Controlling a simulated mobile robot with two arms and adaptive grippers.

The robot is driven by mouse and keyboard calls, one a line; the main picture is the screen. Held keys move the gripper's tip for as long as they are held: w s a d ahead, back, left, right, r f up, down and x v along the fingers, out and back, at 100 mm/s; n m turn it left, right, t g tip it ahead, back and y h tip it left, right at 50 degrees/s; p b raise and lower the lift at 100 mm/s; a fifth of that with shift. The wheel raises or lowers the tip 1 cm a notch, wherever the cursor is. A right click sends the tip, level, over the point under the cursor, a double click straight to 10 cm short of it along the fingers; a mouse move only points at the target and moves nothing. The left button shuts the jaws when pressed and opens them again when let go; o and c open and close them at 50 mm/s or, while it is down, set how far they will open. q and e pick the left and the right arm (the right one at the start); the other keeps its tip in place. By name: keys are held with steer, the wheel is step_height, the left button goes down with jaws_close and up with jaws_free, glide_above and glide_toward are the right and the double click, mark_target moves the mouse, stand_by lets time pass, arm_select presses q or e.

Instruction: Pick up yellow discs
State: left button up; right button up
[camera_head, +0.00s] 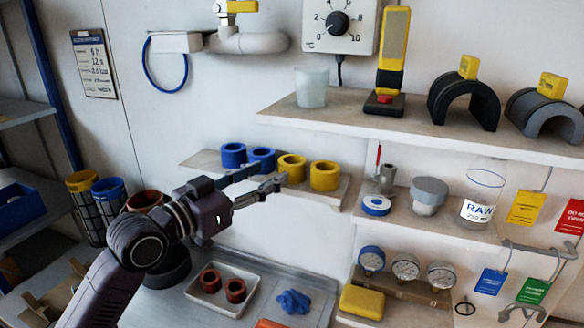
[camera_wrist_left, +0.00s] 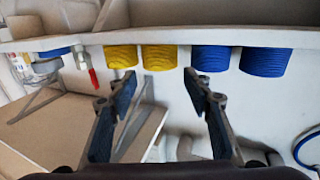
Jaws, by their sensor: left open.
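Two yellow ring-shaped discs, one nearer the gripper (camera_head: 293,168) and one further right (camera_head: 324,176), stand side by side on a small wall shelf (camera_head: 200,163). My left gripper (camera_head: 261,178) is open and empty, its fingers reaching toward the shelf in front of the blue and yellow discs. The fingers do not appear to touch any disc.
Two blue discs (camera_head: 233,155) (camera_head: 262,159) stand left of the yellow ones on the same shelf. Below are a tray (camera_head: 222,300) with red rings and a blue crumpled item (camera_head: 293,302).

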mark_target(283, 166)
arm_select(q)
steer(key=p+x, duration=0.2)
steer(key=x, duration=0.4)
steer(key=shift+r+p, duration=0.15)
steer(key=shift+p, duration=0.25)
steer(key=shift+w+d, duration=0.2)
steer(key=shift+c, duration=0.2)
steer(key=c, duration=0.8)
